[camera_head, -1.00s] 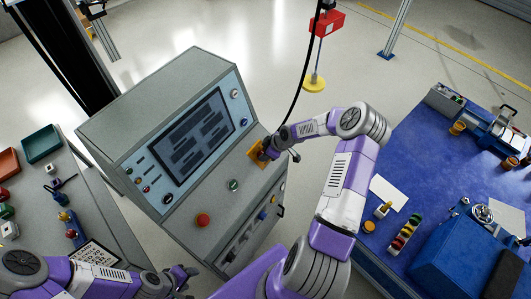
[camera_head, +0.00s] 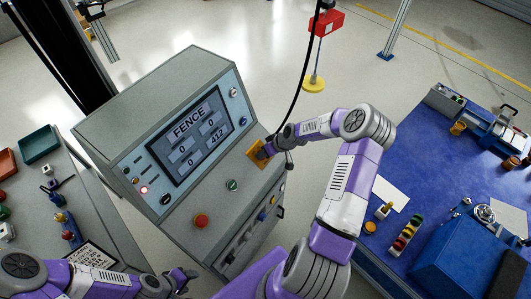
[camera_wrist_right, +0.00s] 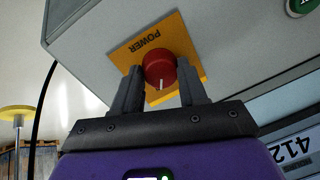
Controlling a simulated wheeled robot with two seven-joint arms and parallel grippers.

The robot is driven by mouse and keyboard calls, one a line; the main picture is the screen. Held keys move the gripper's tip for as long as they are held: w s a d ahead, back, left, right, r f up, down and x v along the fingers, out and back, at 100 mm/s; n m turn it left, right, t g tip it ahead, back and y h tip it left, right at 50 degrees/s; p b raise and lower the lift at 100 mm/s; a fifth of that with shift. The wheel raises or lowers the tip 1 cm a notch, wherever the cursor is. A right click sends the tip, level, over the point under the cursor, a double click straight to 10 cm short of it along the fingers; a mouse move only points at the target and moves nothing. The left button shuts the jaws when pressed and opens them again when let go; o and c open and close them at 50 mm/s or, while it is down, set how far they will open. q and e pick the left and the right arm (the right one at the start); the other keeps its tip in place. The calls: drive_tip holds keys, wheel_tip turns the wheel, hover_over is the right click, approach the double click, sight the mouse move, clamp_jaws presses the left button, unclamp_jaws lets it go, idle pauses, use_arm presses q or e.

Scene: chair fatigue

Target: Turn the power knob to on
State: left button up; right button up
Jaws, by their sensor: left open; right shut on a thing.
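The power knob (camera_wrist_right: 160,68) is a red round knob with a white mark, on a yellow plate (camera_wrist_right: 191,51) lettered POWER in the right wrist view. In the head view the yellow plate (camera_head: 253,158) is on the console's sloped front, and my gripper hides the knob. My right gripper (camera_wrist_right: 160,88) has its fingers on both sides of the knob, shut on it. The console screen (camera_head: 190,137) is lit and reads FENCE with several numbers. My left gripper (camera_head: 187,276) is open and empty at the bottom, below the console.
A red button (camera_head: 201,221) and a green button (camera_head: 233,185) sit on the console's sloped panel. A black cable (camera_head: 300,80) hangs behind my right gripper. A blue-topped table (camera_head: 425,165) stands right, and a grey bench (camera_head: 95,205) with small parts stands left.

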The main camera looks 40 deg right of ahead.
idle(0.3)
drive_tip(key=o, duration=1)
drive_tip(key=shift+o, duration=0.2)
drive_tip(key=v, duration=0.7)
drive_tip(key=shift+r, duration=0.3)
drive_tip(key=shift+s+d, duration=0.1)
